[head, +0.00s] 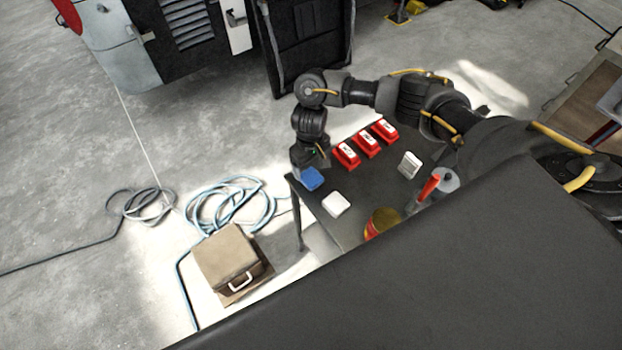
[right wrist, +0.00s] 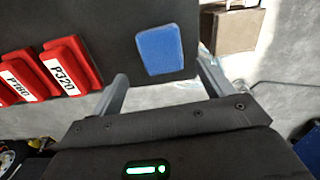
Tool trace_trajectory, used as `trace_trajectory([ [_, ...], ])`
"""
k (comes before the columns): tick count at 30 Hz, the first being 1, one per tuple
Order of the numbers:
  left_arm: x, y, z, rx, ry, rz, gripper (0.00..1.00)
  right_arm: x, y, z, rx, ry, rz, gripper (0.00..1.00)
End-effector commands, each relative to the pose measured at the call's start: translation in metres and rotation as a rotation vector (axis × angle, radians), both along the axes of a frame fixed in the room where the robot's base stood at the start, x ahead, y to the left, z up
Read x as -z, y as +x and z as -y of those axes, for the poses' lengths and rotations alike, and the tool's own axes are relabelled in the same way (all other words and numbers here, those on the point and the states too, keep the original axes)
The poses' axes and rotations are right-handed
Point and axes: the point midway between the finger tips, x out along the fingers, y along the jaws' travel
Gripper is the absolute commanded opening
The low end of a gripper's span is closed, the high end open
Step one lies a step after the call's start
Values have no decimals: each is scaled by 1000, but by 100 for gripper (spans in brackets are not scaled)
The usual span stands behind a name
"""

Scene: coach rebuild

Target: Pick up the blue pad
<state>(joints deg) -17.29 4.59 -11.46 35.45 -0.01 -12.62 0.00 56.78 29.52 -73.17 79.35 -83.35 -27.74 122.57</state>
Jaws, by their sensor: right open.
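The blue pad (head: 312,179) lies on the far left corner of the dark table (head: 350,228). In the right wrist view the blue pad (right wrist: 160,49) lies flat near the table edge, ahead of the fingers and between their lines. My right gripper (head: 312,163) is above and just beside the pad, pointing down, and hides part of it in the head view. Its two fingers (right wrist: 165,85) are spread apart with nothing between them. I cannot tell the exact height gap to the pad. My left gripper is not in view.
Several red boxes (head: 367,143) with white labels stand along the back of the table. A white pad (head: 336,204), a white item (head: 409,164), a red-and-yellow can (head: 381,222) and a red-handled tool (head: 428,188) are also there. A beige case (head: 227,258) and coiled hoses (head: 232,205) lie on the floor.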

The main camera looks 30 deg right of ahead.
Motion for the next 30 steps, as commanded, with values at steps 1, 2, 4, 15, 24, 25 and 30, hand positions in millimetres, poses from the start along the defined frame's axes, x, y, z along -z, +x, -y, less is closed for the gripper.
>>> trace_trajectory([
  [1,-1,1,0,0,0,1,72,0,0,0,0,0,0,80],
  [2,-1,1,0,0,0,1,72,1,0,0,0,0,0,80],
  [4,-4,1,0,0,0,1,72,7,0,-1,0,1,-1,80],
  [15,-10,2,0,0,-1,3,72,50,1,-4,-1,0,1,80],
  [24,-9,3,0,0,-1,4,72,51,1,-4,-1,1,1,70],
  [25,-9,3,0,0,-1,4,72,51,1,-4,-1,1,1,66],
  [30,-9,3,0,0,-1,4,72,51,1,-4,-1,1,1,43],
])
